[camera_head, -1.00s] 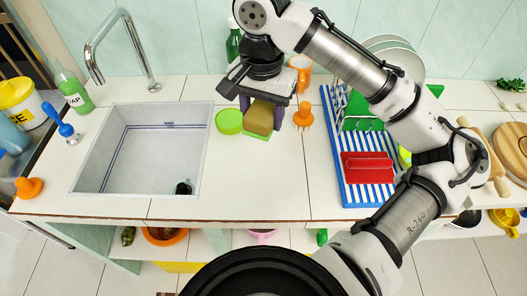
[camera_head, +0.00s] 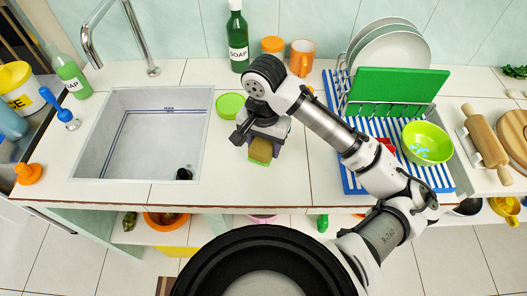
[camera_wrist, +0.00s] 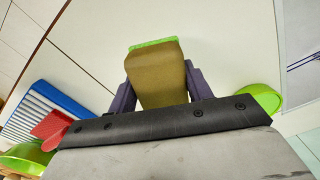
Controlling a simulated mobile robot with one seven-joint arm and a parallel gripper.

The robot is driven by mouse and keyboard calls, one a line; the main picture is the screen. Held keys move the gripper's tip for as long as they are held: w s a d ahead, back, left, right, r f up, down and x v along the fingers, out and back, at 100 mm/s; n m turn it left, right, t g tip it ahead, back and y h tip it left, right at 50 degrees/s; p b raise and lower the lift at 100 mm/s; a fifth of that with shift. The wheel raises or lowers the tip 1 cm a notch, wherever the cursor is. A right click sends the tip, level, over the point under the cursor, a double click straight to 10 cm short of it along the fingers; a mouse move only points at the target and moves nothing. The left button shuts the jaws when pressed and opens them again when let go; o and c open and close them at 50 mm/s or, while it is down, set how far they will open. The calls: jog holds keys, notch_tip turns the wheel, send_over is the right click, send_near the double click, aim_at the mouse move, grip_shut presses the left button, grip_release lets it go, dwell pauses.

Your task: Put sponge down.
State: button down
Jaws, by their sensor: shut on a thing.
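The sponge is brownish-yellow with a green layer, and it shows below my gripper in the head view (camera_head: 261,150). In the wrist view the sponge (camera_wrist: 158,78) sits between the two dark purple fingers of my gripper (camera_wrist: 159,88), which are shut on its sides. Its green layer shows as a strip along its far edge. My gripper (camera_head: 262,153) is over the white counter (camera_head: 235,185), to the right of the sink. I cannot tell whether the sponge touches the counter.
The sink (camera_head: 140,140) lies left. A green round dish (camera_head: 230,105) is behind my gripper, with a soap bottle (camera_head: 237,45) and orange mug (camera_head: 301,58) farther back. The dish rack (camera_head: 390,110) and green bowl (camera_head: 427,142) are right. Counter beside and in front of the sponge is clear.

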aim_at(264, 142)
jog(key=shift+f, duration=1.75)
jog(key=shift+f, duration=0.1)
jog(key=c, duration=0.6)
grip_release()
notch_tip(264, 142, up, 12)
jog(key=shift+r+p, duration=0.15)
jog(key=shift+p, duration=0.2)
